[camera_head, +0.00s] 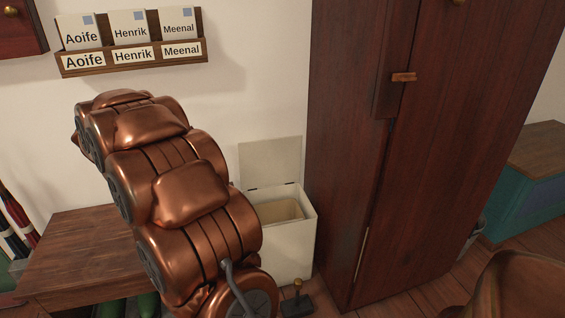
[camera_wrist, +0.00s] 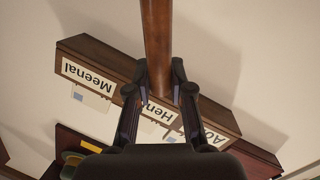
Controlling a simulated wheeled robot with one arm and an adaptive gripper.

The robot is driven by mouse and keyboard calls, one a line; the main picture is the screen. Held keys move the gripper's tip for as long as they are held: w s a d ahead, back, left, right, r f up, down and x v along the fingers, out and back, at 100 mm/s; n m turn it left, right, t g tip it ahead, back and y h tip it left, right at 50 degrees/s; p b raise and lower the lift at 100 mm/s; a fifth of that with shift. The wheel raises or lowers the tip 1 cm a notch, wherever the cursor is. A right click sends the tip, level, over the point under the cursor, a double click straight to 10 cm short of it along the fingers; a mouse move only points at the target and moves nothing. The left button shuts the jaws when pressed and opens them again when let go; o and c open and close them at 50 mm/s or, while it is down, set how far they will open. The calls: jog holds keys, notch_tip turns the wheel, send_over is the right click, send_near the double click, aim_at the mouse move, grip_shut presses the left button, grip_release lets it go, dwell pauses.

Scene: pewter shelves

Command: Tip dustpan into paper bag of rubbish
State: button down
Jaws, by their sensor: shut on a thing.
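My gripper (camera_wrist: 160,92) is shut on a long brown wooden-looking handle (camera_wrist: 157,38) in the wrist view. The handle runs up out of the picture, and no pan shows on it, so I cannot tell from this whether it belongs to the dustpan. In the head view, my copper arm covers the middle left, and neither my gripper nor the handle can be made out. No paper bag of rubbish can be clearly identified in either view.
A name-labelled letter rack (camera_head: 131,57) hangs on the wall; it shows upside down behind my gripper (camera_wrist: 90,70). A white lidded box (camera_head: 291,249) stands open beside a tall dark-red cabinet (camera_head: 430,150). A wooden bench (camera_head: 75,255) is at left. A teal chest (camera_head: 525,205) is at right.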

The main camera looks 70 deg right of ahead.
jog(key=s+d+f+m+g+h+b, duration=0.2)
jog(key=s+d+f+m+g, duration=0.15)
jog(key=s+d, duration=0.35)
jog(key=s+d+f+m+g+h+b, duration=0.1)
jog(key=s+d+f+m+g+b, duration=0.15)
jog(key=s+d+m+g, duration=0.45)
jog(key=s+d+f+m+g+y+b, duration=0.1)
jog(key=s+f+m+g+b, duration=0.2)
jog(key=s, duration=0.9)
jog(key=s+d+f+m+g+y+b, duration=0.1)
jog(key=s+f+m+g, duration=0.4)
jog(key=s, duration=0.7)
jog(key=shift+f+m+g+y+b, duration=0.3)
jog(key=shift+g+y+b, duration=0.2)
jog(key=shift+b, duration=0.5)
jog(key=shift+w, duration=0.1)
